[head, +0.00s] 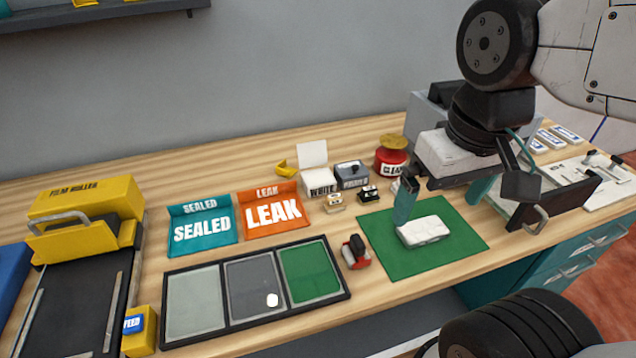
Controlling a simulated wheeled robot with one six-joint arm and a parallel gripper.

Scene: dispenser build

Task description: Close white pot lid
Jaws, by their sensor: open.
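The white pot (318,188), a small box labelled WHITE, stands near the back of the bench. Its lid (312,154) stands upright at the pot's rear edge, so the pot is open. My gripper (440,211) is to the right and in front of the pot, above the green mat. Its two teal fingers are spread wide with nothing between them. They are well apart from the white pot. The inside of the pot is hard to make out.
A white block (424,231) lies on the green mat (385,261) below my gripper. A dark grey pot (351,175) and a red pot (391,162) stand right of the white pot. Small stamps sit in front. A yellow object (287,168) lies behind left.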

